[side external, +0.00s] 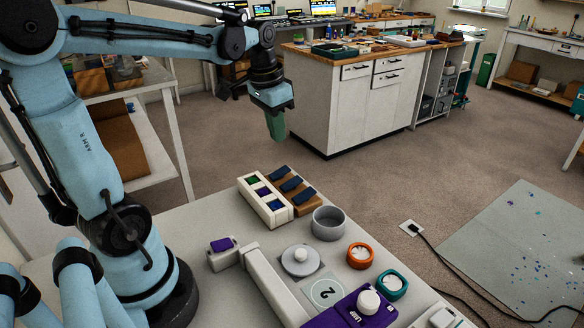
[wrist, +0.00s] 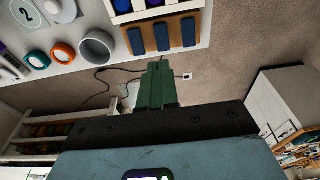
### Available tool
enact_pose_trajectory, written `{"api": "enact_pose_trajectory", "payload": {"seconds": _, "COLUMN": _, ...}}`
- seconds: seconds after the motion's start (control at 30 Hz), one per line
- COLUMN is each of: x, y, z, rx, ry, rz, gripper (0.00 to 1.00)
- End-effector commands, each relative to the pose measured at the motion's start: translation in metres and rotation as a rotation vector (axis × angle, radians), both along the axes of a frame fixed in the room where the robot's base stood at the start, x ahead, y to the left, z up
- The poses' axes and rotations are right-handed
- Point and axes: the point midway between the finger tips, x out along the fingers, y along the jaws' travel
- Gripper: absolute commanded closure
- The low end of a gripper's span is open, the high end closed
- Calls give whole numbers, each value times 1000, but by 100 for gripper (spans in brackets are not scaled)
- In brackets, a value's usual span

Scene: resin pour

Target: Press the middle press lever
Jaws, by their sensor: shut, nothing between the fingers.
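The white block (side external: 264,203) adjoins the lever base. A grey cup (side external: 328,223), an orange ring (side external: 360,256) and a teal ring (side external: 392,284) stand nearby on the pale table (side external: 190,232). A round knob (side external: 300,261) and a purple device (side external: 349,312) are near the front.

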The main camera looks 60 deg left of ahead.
Motion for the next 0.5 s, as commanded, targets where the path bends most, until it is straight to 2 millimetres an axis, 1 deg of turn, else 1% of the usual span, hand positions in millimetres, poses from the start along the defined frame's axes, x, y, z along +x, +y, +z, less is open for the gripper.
{"api": "enact_pose_trajectory", "payload": {"seconds": 0.13, "x": -1, "y": 0, "z": 5, "rx": 0, "ry": 0, "rz": 0, "gripper": 100}}
{"api": "enact_pose_trajectory", "payload": {"seconds": 0.5, "x": 0, "y": 1, "z": 6, "rx": 0, "ry": -10, "rz": 0, "gripper": 100}}
